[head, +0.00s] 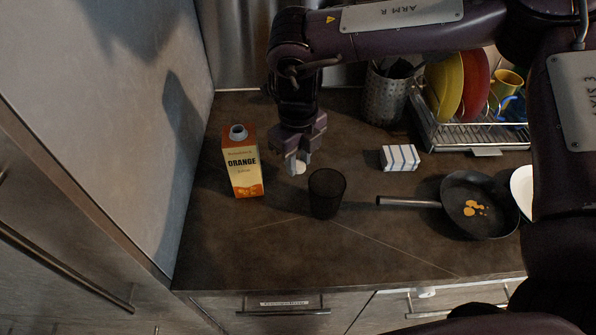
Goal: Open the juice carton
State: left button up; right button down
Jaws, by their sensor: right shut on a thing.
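The orange juice carton (243,167) stands upright on the dark counter, left of my right gripper. Its round spout (237,132) on top shows a ring with a darker centre and no cap on it. My right gripper (299,164) points down, to the right of the carton and apart from it. It is shut on a small white round thing, which looks like the carton's cap (300,168). My left gripper is not in view.
A dark cup (326,194) stands just below and right of the gripper. A striped box (400,158), a frying pan (479,206) with orange bits, a utensil holder (386,95) and a dish rack (470,136) are to the right. The front left of the counter is clear.

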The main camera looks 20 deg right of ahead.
aim_at(299, 184)
jog(key=shift+f, duration=2.5)
jog(key=c, duration=1.1)
grip_release()
jog(key=shift+f, duration=0.15)
